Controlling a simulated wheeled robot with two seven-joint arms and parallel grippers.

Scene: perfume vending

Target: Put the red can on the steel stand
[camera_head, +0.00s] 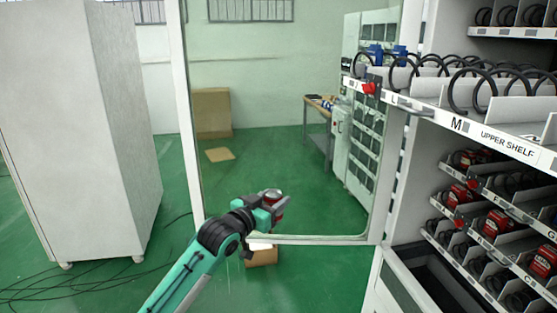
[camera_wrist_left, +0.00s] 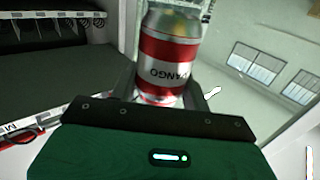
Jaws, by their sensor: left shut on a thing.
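The red can (camera_head: 272,196) is red and silver with a silver top. My left gripper (camera_head: 276,208) is shut on it, in front of the glass door of the vending machine. In the left wrist view the can (camera_wrist_left: 170,55) is upright or nearly so between the fingers, with its white band and dark lettering facing the camera. I cannot make out a steel stand for certain in either view. My right gripper is not in view.
The open door's frame (camera_head: 178,110) stands behind my left arm. Vending shelves (camera_head: 495,140) with coils and red boxes fill the right. A tall pale cabinet (camera_head: 85,130) stands left. A small brown box (camera_head: 262,258) is on the green floor below the gripper. A table (camera_head: 319,122) is farther back.

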